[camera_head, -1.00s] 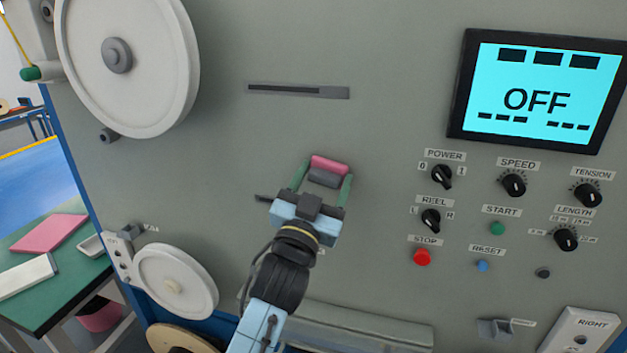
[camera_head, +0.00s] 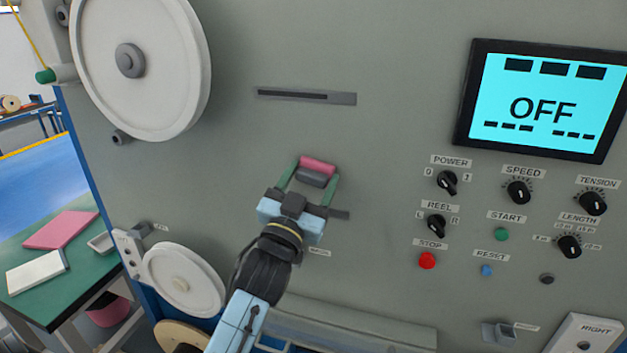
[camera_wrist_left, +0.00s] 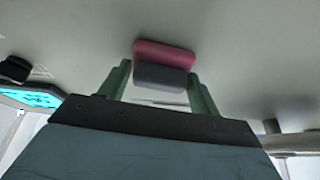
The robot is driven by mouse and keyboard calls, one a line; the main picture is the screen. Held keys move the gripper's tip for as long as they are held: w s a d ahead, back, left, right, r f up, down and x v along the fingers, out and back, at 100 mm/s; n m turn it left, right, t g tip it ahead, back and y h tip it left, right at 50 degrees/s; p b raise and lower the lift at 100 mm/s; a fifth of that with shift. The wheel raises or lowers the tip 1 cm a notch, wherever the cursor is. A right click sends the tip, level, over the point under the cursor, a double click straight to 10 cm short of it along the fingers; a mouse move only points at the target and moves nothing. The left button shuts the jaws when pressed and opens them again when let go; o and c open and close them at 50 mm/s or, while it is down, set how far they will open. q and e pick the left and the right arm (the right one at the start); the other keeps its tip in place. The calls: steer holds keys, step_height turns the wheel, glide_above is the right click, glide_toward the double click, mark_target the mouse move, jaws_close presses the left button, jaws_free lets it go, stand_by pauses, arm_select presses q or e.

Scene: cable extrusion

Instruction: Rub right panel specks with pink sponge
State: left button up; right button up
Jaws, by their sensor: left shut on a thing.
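The pink sponge (camera_head: 318,164) has a grey backing and sits between the green fingers of my left gripper (camera_head: 307,181). The gripper is shut on it. In the left wrist view the sponge (camera_wrist_left: 165,55) shows its pink side up against the grey panel (camera_head: 390,130); I cannot tell if it touches. The sponge is left of the controls and below a dark slot. I see no specks on the visible panel. My right gripper is not in view.
The OFF screen (camera_head: 541,103), knobs and buttons such as the red STOP button (camera_head: 427,260) are to the right. A large white reel (camera_head: 140,62) and a smaller wheel (camera_head: 183,281) are at left. A green table (camera_head: 75,285) stands at the lower left. Bare panel surrounds the sponge.

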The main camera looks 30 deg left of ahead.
arm_select(q)
steer(key=shift+s+f, duration=0.1)
steer(key=shift+s+f, duration=0.1)
steer(key=shift+s, duration=0.45)
steer(key=shift+s+d+p, duration=0.15)
steer(key=shift+s+d, duration=0.05)
steer(key=shift+s, duration=0.5)
steer(key=shift+s+d+p, duration=0.15)
steer(key=shift+s+d, duration=0.05)
steer(key=shift+s, duration=0.55)
steer(key=shift+s+d+p, duration=0.15)
steer(key=shift+s+d, duration=0.05)
steer(key=shift+s, duration=0.5)
steer(key=shift+s+d, duration=0.2)
steer(key=shift+s, duration=0.55)
steer(key=shift+s+d, duration=0.15)
steer(key=shift+s, duration=0.55)
